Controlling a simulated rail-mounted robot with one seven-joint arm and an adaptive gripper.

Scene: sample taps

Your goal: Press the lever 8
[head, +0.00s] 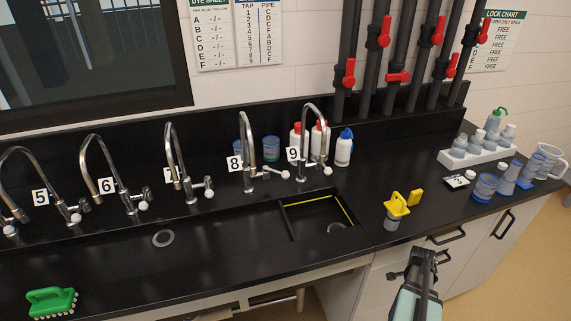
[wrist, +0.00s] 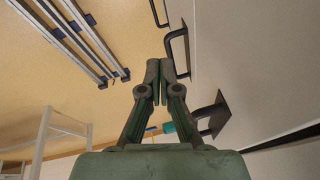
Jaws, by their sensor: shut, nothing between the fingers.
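Tap 8 is a curved chrome tap (head: 249,155) behind the sink, with the number 8 label (head: 234,163) at its left. Its lever (head: 273,174) sticks out to the right from the base and ends in a white knob. My gripper (head: 424,254) is at the bottom right of the head view, in front of the counter by the drawers, well away from lever 8. The wrist view also shows my gripper (wrist: 161,65), its fingers together and empty. Tap 8 is not in the wrist view.
Tap 9 (head: 306,130) stands close to the right of tap 8. Drawer handles (head: 447,236) stick out near my gripper. A green brush (head: 51,301) lies at the left. The front counter is mostly clear.

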